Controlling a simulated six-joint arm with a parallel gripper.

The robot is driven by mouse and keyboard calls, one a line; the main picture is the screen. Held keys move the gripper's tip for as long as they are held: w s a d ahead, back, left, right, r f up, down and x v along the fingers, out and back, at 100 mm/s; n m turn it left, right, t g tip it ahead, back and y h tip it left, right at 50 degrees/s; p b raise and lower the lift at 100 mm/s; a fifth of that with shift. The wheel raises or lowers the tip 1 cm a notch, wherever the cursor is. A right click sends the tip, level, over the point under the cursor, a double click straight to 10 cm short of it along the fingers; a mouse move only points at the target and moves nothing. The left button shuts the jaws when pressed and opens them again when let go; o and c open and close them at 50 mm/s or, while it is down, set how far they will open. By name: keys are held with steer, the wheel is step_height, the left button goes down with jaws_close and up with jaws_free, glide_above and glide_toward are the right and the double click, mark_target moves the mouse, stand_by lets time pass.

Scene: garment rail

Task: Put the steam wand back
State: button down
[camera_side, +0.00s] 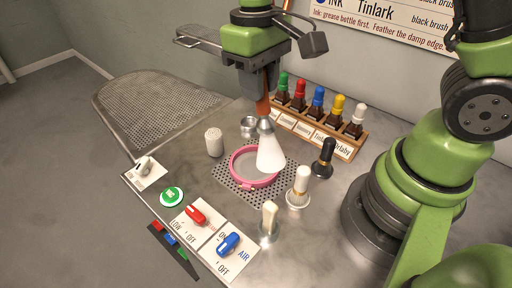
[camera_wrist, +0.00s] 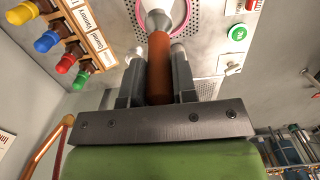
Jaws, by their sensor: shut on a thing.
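My gripper (camera_side: 261,92) is shut on the orange-brown handle of the steam wand (camera_side: 263,107), which hangs nozzle down above the worktop. The handle also shows between the two fingers in the wrist view (camera_wrist: 160,72), with a grey metal nozzle beyond it. A whitish cone (camera_side: 270,154) spreads below the nozzle in the side view, over the pink hoop (camera_side: 235,163) on a perforated plate (camera_side: 228,188). I cannot tell whether this cone is steam or a solid part. No holder for the wand can be made out for certain.
A wooden rack of coloured dropper bottles (camera_side: 345,152) stands behind. Small metal cups (camera_side: 248,128), a white cylinder (camera_side: 214,142), white brushes (camera_side: 300,187) and a black brush (camera_side: 323,160) surround the hoop. Red (camera_side: 195,214) and blue (camera_side: 229,243) knobs and a green button (camera_side: 172,196) are in front.

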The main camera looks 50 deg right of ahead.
steer(key=w+d+f+t, duration=0.2)
steer(key=w+d+f, duration=0.6)
steer(key=w, duration=0.3)
steer(key=shift+d+f, duration=0.35)
steer(key=shift+d, duration=0.25)
steer(key=shift+f, duration=0.5)
stand_by(1.2)
steer(key=shift+f, duration=0.5)
steer(key=shift+f, duration=0.25)
stand_by(0.3)
steer(key=c, duration=0.5)
jaws_free()
steer(key=shift+s, duration=0.1)
